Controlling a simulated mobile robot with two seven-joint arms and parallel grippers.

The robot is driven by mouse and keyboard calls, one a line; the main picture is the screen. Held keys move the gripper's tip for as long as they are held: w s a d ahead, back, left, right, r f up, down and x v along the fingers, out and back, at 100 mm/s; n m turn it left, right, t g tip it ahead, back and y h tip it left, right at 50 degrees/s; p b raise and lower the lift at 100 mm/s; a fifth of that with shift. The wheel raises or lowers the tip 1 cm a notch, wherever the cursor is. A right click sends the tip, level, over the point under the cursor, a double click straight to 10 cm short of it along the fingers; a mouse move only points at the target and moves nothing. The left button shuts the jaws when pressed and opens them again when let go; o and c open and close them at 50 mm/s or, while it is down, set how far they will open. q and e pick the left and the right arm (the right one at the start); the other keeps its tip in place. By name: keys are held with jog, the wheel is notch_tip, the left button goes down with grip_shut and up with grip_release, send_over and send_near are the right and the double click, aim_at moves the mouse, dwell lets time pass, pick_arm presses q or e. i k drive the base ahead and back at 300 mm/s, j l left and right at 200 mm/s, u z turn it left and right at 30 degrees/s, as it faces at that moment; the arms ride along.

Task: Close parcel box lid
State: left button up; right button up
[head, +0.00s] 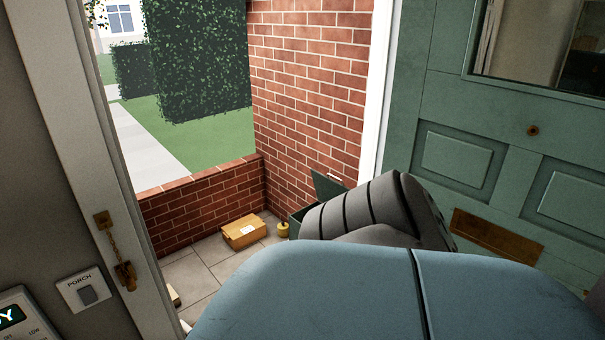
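The parcel box (295,222) is dark green and stands on the porch floor against the brick wall. Its lid (327,186) is raised, tilted up above the box beside the wall. Only a narrow part of the box front shows; my arm in the foreground hides the rest, including most of its right side. I cannot see inside the box. Neither my left nor my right gripper shows in the head view.
A cardboard parcel (244,232) with a white label lies on the paving left of the box. A small yellow object (283,229) is between them. The green door (480,170) stands open at right; the door frame (75,130) is at left. A low brick wall (200,203) edges the porch.

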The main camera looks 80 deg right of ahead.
aim_at(326, 189)
jog(key=z, duration=2.7)
jog(key=i+l+z, duration=0.1)
jog(key=i+l+u, duration=0.45)
jog(key=i+l, duration=0.3)
jog(key=i, duration=0.15)
jog(key=i+u, duration=0.45)
jog(key=i, duration=0.2)
jog(key=i+l+u, duration=0.25)
jog(key=i+u, duration=0.15)
jog(key=i, duration=0.2)
jog(key=i+l, duration=0.35)
